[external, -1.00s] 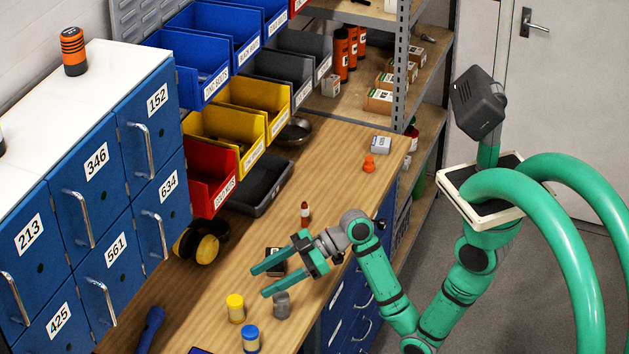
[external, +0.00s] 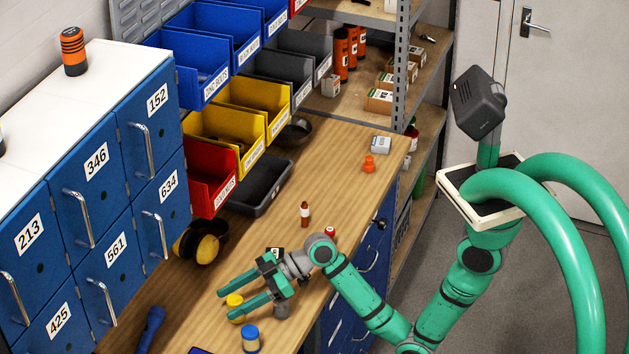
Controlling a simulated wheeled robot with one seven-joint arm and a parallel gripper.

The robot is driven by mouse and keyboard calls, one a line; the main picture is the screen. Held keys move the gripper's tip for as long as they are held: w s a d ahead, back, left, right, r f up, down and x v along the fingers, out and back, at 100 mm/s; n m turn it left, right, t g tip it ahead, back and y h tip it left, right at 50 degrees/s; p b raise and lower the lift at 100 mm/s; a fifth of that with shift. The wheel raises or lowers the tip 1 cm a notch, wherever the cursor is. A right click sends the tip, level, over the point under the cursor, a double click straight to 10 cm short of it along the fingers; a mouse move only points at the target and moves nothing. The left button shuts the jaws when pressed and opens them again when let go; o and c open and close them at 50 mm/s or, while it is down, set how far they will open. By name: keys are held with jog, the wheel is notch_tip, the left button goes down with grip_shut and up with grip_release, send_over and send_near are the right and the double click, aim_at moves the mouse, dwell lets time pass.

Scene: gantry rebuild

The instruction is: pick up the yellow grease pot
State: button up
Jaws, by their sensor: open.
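The yellow grease pot (external: 235,301) stands upright on the wooden bench near its front part. My gripper (external: 225,304) is open, its two green fingers reaching left at the pot. The pot shows between the fingertips, and the near finger hides part of it. I cannot tell whether a finger touches it or how high the fingers are above the bench.
A small brown bottle (external: 305,214) and a red-topped item (external: 329,232) stand behind my gripper. A dark blue torch-like object (external: 151,325) lies at left. Ear defenders (external: 205,247) lie below the red bin (external: 212,180). Blue lockers (external: 95,215) line the left side.

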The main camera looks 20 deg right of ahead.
jog(key=shift+a, duration=0.1)
jog(key=c, duration=1.2)
jog(key=shift+r, duration=0.1)
